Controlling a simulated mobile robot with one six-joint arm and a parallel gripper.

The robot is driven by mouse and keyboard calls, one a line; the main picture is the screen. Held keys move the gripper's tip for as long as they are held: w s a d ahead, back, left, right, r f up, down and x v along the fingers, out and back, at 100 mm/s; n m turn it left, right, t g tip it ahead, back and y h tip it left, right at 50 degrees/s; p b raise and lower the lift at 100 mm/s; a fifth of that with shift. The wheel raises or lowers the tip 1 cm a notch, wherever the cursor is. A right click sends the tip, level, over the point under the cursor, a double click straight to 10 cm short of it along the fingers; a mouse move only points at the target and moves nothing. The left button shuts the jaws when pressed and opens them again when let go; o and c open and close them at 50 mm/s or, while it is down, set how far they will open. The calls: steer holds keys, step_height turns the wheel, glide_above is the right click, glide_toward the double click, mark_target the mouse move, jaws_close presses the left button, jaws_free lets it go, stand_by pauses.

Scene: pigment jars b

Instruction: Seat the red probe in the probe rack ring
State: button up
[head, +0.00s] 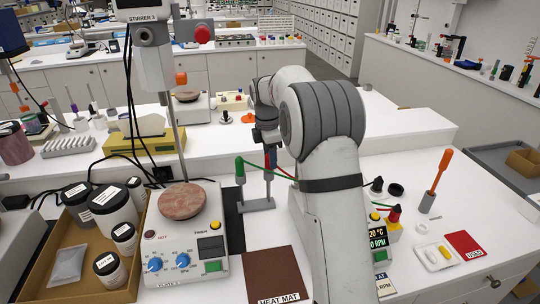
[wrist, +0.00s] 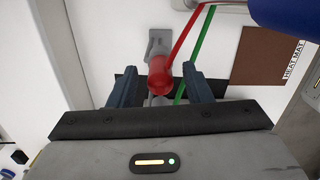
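The grey probe rack (head: 258,205) stands on the white bench behind the heat mat. The green probe (head: 240,170) stands upright at its left side. The red probe (wrist: 160,76) is seen end-on in the wrist view, between the fingers of my gripper (wrist: 163,84), with a gap on either side. Part of the rack (wrist: 158,43) shows just beyond it. In the head view my gripper (head: 267,136) is above the rack, and a little red (head: 267,161) shows below it beside the rack post. My arm hides part of this; I cannot tell whether the probe is inside a ring.
A red cable (wrist: 190,38) and a green cable (wrist: 205,30) run close to my gripper. A stirrer hotplate (head: 187,240) stands left of the rack, with a cardboard tray of jars (head: 85,225) beyond. The brown heat mat (head: 275,273) lies in front.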

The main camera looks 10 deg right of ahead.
steer(key=shift+o, duration=0.2)
steer(key=r, duration=0.7)
steer(key=shift+a+r+b, duration=0.2)
steer(key=shift+a+b, duration=0.1)
steer(key=shift+b, duration=0.05)
steer(key=shift+r, duration=0.2)
steer(key=shift+s, duration=0.1)
steer(key=s+r+m+t, duration=0.25)
steer(key=s+m, duration=0.65)
steer(key=s, duration=0.9)
steer(key=s+f+m, duration=0.3)
steer(key=s+m, duration=0.2)
steer(key=s, duration=0.4)
steer(key=s+f+m, duration=0.4)
steer(key=s, duration=0.5)
steer(key=shift+a+f+m+t+y, duration=0.15)
steer(key=shift+a+m+t+y, duration=0.2)
steer(key=shift+m+y, duration=0.05)
steer(key=shift+c, duration=0.3)
